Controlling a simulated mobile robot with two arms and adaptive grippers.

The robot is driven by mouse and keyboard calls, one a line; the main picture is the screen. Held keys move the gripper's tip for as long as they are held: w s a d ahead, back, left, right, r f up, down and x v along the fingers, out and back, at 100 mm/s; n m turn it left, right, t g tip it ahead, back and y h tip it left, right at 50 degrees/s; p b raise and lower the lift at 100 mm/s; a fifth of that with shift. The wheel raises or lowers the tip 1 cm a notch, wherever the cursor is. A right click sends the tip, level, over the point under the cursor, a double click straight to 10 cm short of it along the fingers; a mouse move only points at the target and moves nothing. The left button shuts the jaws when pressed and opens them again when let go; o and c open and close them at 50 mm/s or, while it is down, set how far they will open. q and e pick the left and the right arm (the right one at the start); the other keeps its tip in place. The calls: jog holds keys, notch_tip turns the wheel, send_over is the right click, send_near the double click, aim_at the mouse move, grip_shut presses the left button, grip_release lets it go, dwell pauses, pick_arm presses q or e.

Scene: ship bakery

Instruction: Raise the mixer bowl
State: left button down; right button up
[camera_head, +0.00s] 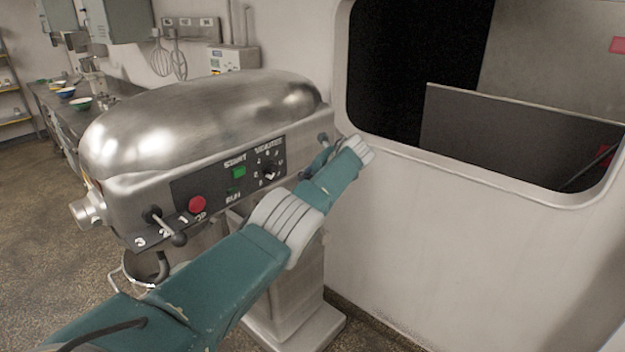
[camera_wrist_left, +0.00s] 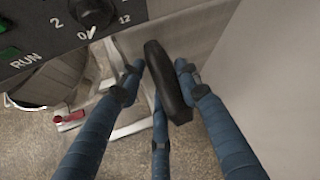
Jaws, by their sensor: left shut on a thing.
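The mixer (camera_head: 215,120) is a large metal machine with a rounded head and a dark control panel. My left gripper (camera_head: 316,160) is at the right end of its front, mostly hidden behind my wrist. In the left wrist view, my left gripper (camera_wrist_left: 158,82) has its blue fingers shut around a black handle (camera_wrist_left: 168,84), with one finger on each side and a third below. A metal mixer bowl (camera_wrist_left: 48,85) shows partly under the panel in the left wrist view. My arm hides much of the bowl area in the head view. My right gripper is out of view.
A white wall with a window opening (camera_head: 470,110) stands close to the right of the mixer. The panel has a green button (camera_head: 239,172), a red button (camera_head: 197,204) and a lever (camera_head: 165,226). A counter with bowls (camera_head: 80,103) is at the far left.

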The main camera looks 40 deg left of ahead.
pick_arm(q)
jog(key=shift+w+d+r, duration=0.25)
jog(key=shift+w, duration=0.05)
jog(key=shift+r, duration=0.1)
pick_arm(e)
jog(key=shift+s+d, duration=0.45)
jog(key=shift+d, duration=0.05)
pick_arm(q)
jog(key=c, duration=1.3)
grip_release()
jog(key=shift+o, duration=0.7)
jog(key=shift+w+f, duration=0.2)
jog(key=shift+w, duration=0.05)
jog(key=shift+w+d+f, duration=0.1)
jog(key=shift+d, duration=0.05)
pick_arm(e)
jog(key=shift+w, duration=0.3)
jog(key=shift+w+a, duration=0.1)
pick_arm(q)
jog(key=shift+s, duration=0.2)
